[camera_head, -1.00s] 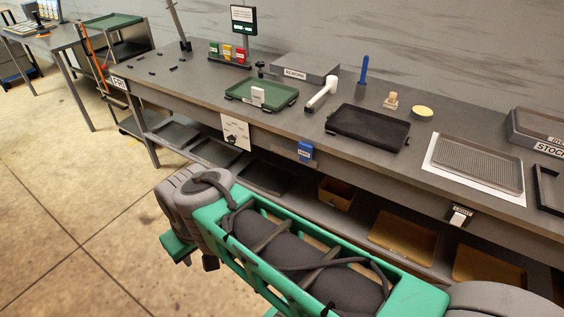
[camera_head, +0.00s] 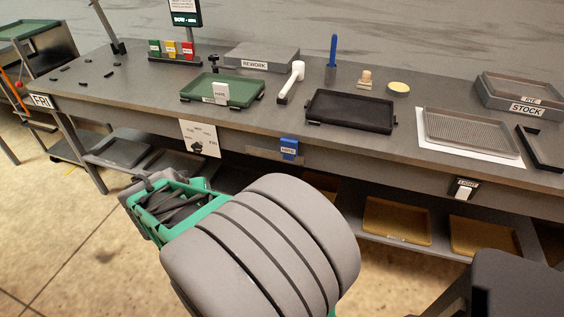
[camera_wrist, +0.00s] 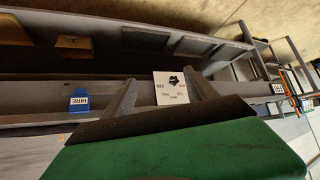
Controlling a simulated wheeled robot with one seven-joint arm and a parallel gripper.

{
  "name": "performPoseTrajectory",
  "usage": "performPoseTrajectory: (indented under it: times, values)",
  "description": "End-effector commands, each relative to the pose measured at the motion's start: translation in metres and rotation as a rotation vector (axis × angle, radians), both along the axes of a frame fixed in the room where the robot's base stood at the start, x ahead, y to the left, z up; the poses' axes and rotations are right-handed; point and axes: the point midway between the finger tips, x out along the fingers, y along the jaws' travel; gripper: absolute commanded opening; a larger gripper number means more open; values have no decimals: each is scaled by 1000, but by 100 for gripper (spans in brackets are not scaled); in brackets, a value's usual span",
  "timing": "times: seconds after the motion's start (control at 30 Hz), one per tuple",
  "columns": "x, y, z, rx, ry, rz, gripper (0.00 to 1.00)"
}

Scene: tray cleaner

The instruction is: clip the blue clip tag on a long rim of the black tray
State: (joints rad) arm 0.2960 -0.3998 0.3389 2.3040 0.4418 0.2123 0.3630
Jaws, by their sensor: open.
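The blue clip tag (camera_head: 289,148) with a white label sits on a plate at the bench's front edge. It also shows in the wrist view (camera_wrist: 78,100), to the left of my fingers. The black tray (camera_head: 318,121) lies flat on the bench, behind and right of the blue tag. Its long rims look bare. My gripper (camera_wrist: 160,78) is open and empty in the wrist view, with a white notice card beyond the gap between its fingers. The black tray is not clear in the wrist view.
A green tray (camera_head: 196,98) with a white tag stands left of the black tray. A white-handled tool (camera_head: 291,82), a blue upright stick (camera_head: 332,52) and a yellow disc (camera_head: 398,87) are near. A ribbed grey tray (camera_head: 470,133) lies to the right. Shelf trays (camera_head: 397,220) sit below.

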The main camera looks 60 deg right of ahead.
Motion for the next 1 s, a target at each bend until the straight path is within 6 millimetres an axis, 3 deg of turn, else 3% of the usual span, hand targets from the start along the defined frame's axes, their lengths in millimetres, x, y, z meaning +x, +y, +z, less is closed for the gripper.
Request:
performPoseTrajectory:
  times: [0.03, 0.1, 0.2, 0.23, 0.3, 0.4, 0.83, 1.0]
  values:
    - [-22, -66, -52, -105, -63, -173, 72]
    - [-57, -142, -65, -290, -170, -350, 77]
    - [-106, -205, -70, -521, -264, -464, 80]
    - [-116, -215, -70, -575, -283, -475, 80]
    - [-132, -230, -68, -666, -311, -479, 80]
    - [-141, -240, -62, -727, -330, -470, 80]
    - [-129, -304, -61, -733, -334, -466, 80]
    - [-126, -314, -62, -734, -336, -462, 80]
